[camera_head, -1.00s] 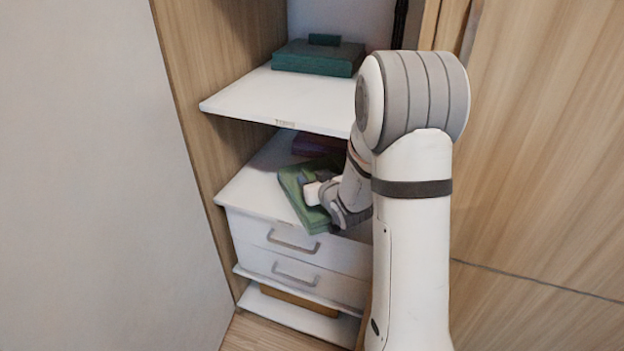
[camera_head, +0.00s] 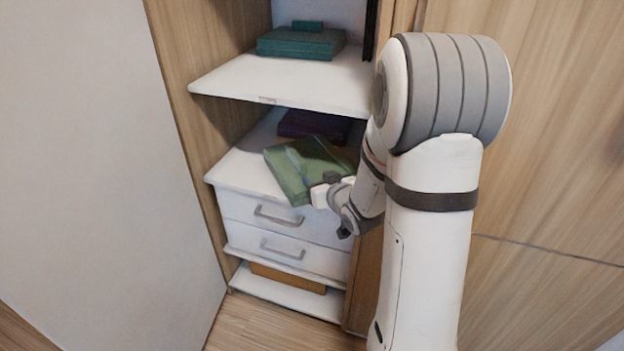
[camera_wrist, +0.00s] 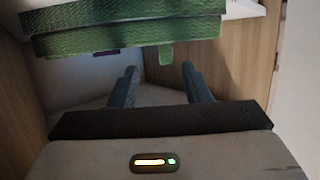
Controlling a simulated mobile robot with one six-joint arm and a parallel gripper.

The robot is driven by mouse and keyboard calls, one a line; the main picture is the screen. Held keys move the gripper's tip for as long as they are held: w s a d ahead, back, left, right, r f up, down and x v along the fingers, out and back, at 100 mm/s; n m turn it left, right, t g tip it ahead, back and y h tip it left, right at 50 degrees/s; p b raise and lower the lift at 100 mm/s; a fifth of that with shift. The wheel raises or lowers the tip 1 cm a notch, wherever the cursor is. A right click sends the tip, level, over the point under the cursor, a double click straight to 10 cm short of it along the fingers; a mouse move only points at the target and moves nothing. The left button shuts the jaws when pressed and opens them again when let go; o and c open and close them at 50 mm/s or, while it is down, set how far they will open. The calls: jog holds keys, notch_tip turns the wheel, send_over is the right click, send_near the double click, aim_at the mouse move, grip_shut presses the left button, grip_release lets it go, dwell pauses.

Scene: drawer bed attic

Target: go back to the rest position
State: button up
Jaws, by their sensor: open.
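A green box (camera_head: 295,172) rests on the white shelf above the drawers, turned at an angle, its front corner near the shelf's front edge. My gripper (camera_head: 322,192) is at the front right of the box, open and empty. In the wrist view, the two dark fingers (camera_wrist: 162,85) stand apart with nothing between them. The textured green box (camera_wrist: 130,28) spans the upper part of that view, beyond the fingertips. In the head view, I cannot tell whether a finger still touches the box.
A teal box (camera_head: 300,43) sits on the upper shelf (camera_head: 250,82). A dark purple box (camera_head: 313,125) lies behind the green one. Two closed drawers (camera_head: 275,235) are below, with an orange-brown box (camera_head: 288,277) on the bottom shelf. A wall stands left, wood panels right.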

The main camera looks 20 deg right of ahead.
jog(key=shift+a, duration=0.25)
jog(key=shift+r, duration=0.1)
jog(key=s+r+m+g+h+p, duration=0.1)
jog(key=s+r+g+h+p, duration=0.1)
jog(key=r+p, duration=0.4)
jog(key=s+r+m+g+h+p, duration=0.1)
jog(key=s+r+g+p, duration=0.2)
jog(key=r, duration=0.5)
jog(key=s+a+r+g+p, duration=0.2)
jog(key=s+r+g+p, duration=0.1)
jog(key=s+r+p, duration=0.5)
jog(key=s+a+r+g+p, duration=0.2)
jog(key=s+r+p, duration=0.7)
jog(key=s, duration=0.6)
jog(key=shift+a+r+g+y, duration=0.35)
jog(key=shift+r+g+y, duration=0.1)
jog(key=shift+g, duration=0.45)
jog(key=shift+w, duration=0.1)
jog(key=shift+c, duration=0.7)
